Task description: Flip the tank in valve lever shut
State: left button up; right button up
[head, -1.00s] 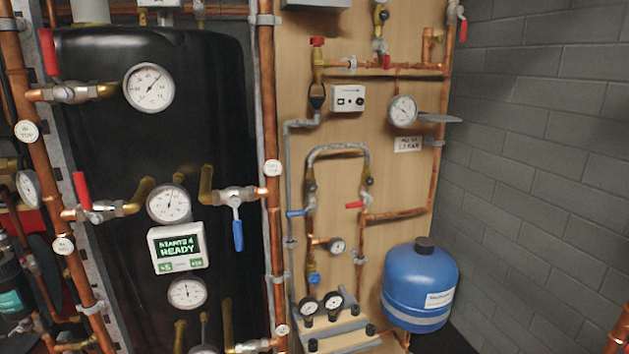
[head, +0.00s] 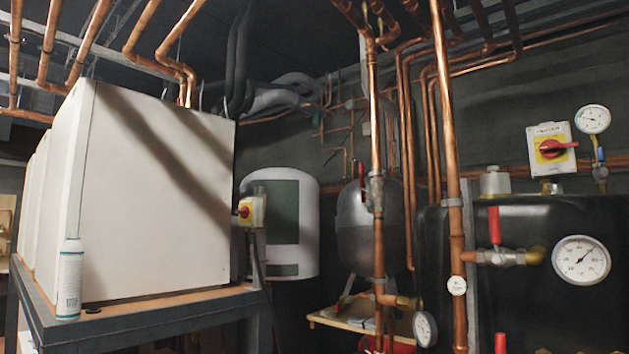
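A valve (head: 505,258) with a red lever (head: 494,225) sits on a short pipe between the upright copper pipe and the black tank (head: 530,290) at the right. Its lever stands upright, across the level pipe. A round white tag (head: 457,285) hangs on the upright pipe beside it, its text too small to read. The tip of a second red lever (head: 500,343) shows at the bottom edge; its valve is below the picture. Which of these is the tank in valve, I cannot tell. Neither of my grippers is in view.
A large white cabinet (head: 150,195) stands on a dark-framed bench at the left, with a spray can (head: 70,280) on its edge. A dial gauge (head: 581,262) and a red-yellow switch (head: 552,148) are at the tank. Upright copper pipes (head: 374,180) stand mid-picture.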

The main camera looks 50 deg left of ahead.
aim_at(362, 165)
jog(key=k+j+u, duration=0.2)
jog(key=j, duration=0.15)
jog(key=k+j+u, duration=0.2)
jog(key=j, duration=0.2)
jog(key=k+j+u, duration=0.1)
jog(key=j+u, duration=0.15)
jog(key=j, duration=0.15)
jog(key=k+j+u, duration=0.2)
jog(key=j, duration=0.2)
jog(key=i+z, duration=0.1)
jog(key=i, duration=0.4)
jog(key=i+j+z, duration=0.1)
jog(key=i, duration=0.4)
jog(key=i+j, duration=0.15)
jog(key=i, duration=0.35)
jog(key=i+j+z, duration=0.15)
jog(key=i, duration=0.35)
jog(key=i+j+z, duration=0.1)
jog(key=i, duration=0.4)
